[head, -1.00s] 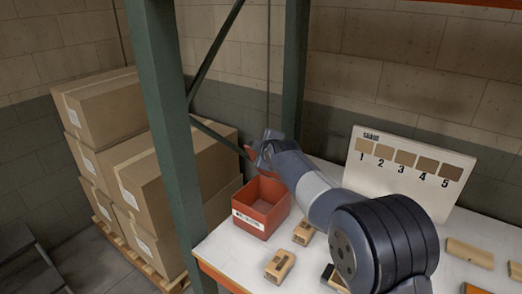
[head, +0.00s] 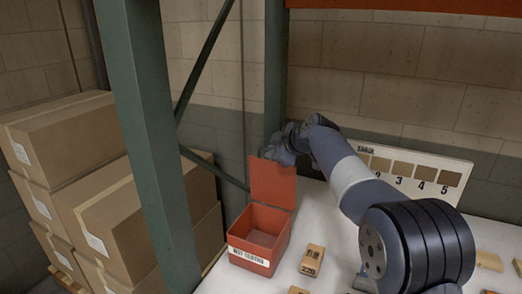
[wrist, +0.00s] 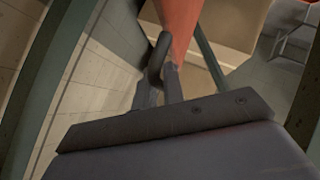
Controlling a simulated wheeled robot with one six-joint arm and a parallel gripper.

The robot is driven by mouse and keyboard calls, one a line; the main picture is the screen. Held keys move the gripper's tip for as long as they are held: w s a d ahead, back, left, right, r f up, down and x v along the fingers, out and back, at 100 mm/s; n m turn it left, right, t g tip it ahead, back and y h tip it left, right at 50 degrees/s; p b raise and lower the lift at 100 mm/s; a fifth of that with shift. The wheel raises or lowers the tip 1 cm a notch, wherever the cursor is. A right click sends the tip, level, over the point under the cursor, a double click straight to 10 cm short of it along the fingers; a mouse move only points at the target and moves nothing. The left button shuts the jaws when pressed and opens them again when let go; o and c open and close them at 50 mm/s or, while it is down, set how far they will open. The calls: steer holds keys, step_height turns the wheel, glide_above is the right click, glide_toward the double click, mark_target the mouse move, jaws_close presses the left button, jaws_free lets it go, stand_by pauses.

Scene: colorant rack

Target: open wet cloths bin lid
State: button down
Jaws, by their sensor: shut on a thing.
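The wet cloths bin (head: 262,262) is an orange-red open-topped box with a white label on its front, on the white tabletop. Its lid (head: 272,184) stands up, roughly vertical, from the back of the box, and the inside shows from above. My gripper (head: 278,152) is at the top edge of the lid. In the wrist view the fingers (wrist: 167,62) are shut at the edge of the red lid (wrist: 184,25). The exact contact is partly hidden by the fingers.
A green rack post (head: 147,150) stands left of the bin, and another (head: 275,70) rises behind it. Small labelled wooden blocks (head: 312,260) lie on the table to the right. A numbered sample board (head: 430,175) stands at the back. Cardboard boxes (head: 60,135) are stacked at left.

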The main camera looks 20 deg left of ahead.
steer(key=shift+w+g+p, duration=0.3)
steer(key=shift+w+p, duration=0.25)
steer(key=shift+p, duration=0.1)
steer(key=c, duration=1.5)
jaws_free()
steer(key=shift+d, duration=0.15)
steer(key=b+v, duration=0.3)
steer(key=v, duration=0.7)
steer(key=shift+s+d+r, duration=0.15)
steer(key=shift+r, duration=0.1)
